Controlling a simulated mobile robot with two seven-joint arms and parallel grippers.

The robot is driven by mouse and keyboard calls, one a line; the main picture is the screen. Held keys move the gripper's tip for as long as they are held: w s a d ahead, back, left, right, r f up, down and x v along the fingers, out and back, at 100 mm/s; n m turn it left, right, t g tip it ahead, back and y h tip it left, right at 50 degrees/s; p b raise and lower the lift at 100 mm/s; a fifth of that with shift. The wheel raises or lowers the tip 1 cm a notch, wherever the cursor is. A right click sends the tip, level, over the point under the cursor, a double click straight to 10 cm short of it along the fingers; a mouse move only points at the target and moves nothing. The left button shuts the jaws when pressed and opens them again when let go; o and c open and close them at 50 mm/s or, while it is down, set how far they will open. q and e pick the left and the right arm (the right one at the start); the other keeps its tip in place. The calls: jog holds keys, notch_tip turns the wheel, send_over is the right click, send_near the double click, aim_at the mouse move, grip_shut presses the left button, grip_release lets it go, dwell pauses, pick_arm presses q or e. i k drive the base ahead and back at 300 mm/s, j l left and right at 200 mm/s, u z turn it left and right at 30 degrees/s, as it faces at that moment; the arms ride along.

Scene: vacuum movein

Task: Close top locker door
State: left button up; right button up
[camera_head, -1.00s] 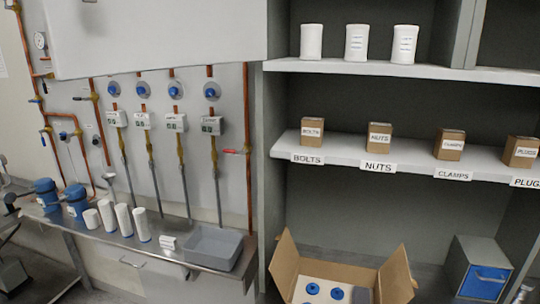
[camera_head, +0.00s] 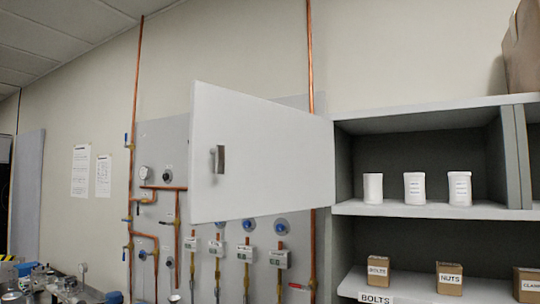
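The top locker door (camera_head: 262,158) is a light grey panel standing open in the head view. It swings out to the left from the left edge of the top locker compartment (camera_head: 425,120). A small dark handle (camera_head: 218,159) sits near the door's free left edge. The compartment is open to view and holds three white labelled containers (camera_head: 414,188) on its shelf. Neither of my grippers shows in the head view, so their state is hidden.
Below, a shelf (camera_head: 405,284) carries small labelled boxes, including bolts (camera_head: 378,270) and nuts (camera_head: 449,278). A cardboard box (camera_head: 522,50) stands on top of the locker. Copper pipes (camera_head: 311,60) and gauges line the wall behind the door. Cluttered equipment (camera_head: 60,288) is at lower left.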

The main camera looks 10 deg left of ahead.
aim_at(279, 159)
jog(key=k+z, duration=0.2)
jog(key=z, duration=0.25)
jog(key=k+l+z, duration=0.1)
jog(key=z, duration=0.4)
jog(key=j+z, duration=0.6)
jog(key=j, duration=0.8)
jog(key=i+j, duration=0.1)
jog(key=j, duration=0.65)
jog(key=i+j, duration=0.1)
jog(key=j, duration=0.7)
